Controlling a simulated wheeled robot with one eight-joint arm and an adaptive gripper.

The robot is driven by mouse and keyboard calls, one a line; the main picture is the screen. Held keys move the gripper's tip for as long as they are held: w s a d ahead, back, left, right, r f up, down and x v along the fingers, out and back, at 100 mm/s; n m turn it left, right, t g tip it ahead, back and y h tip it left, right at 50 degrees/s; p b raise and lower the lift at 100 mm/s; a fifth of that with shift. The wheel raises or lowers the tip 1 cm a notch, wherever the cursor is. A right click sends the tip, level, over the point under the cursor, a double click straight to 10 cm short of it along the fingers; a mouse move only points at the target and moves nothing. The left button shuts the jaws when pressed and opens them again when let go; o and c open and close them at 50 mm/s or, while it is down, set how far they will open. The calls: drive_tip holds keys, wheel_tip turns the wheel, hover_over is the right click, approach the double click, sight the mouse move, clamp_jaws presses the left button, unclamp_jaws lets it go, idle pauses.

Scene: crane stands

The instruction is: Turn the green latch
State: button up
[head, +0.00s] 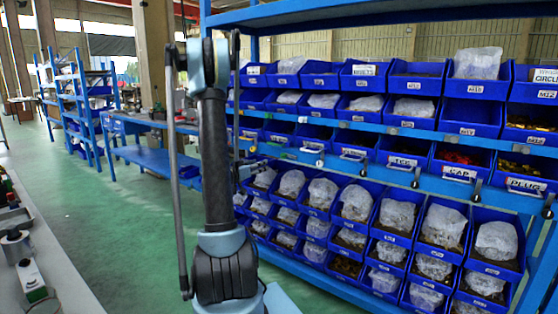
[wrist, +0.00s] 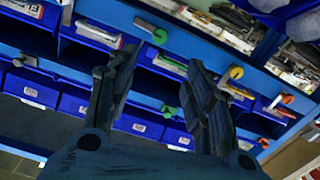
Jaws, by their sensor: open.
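In the wrist view, a green latch (wrist: 160,36) with a round end and a short arm sits on a blue rail, beyond my fingertips. A second, smaller green latch (wrist: 168,111) shows lower, between my two fingers. My gripper (wrist: 160,62) is open, with its dark fingers spread apart and nothing between them; neither finger visibly touches a latch. In the head view my arm stands in front of the shelf, and the gripper cannot be made out clearly.
The blue shelf rack (head: 400,130) holds rows of blue bins with bagged parts. A yellow latch (wrist: 235,72) and an orange latch (wrist: 287,99) are right of the green ones. A grey bench (head: 45,255) stands at left; the green floor (head: 110,215) between is clear.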

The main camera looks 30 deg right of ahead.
sight(282, 156)
drive_tip(key=x, duration=1.8)
drive_tip(key=shift+w+a+r, duration=0.1)
drive_tip(key=shift+w+r, duration=0.05)
drive_tip(key=shift+w, duration=0.05)
drive_tip(key=c, duration=1)
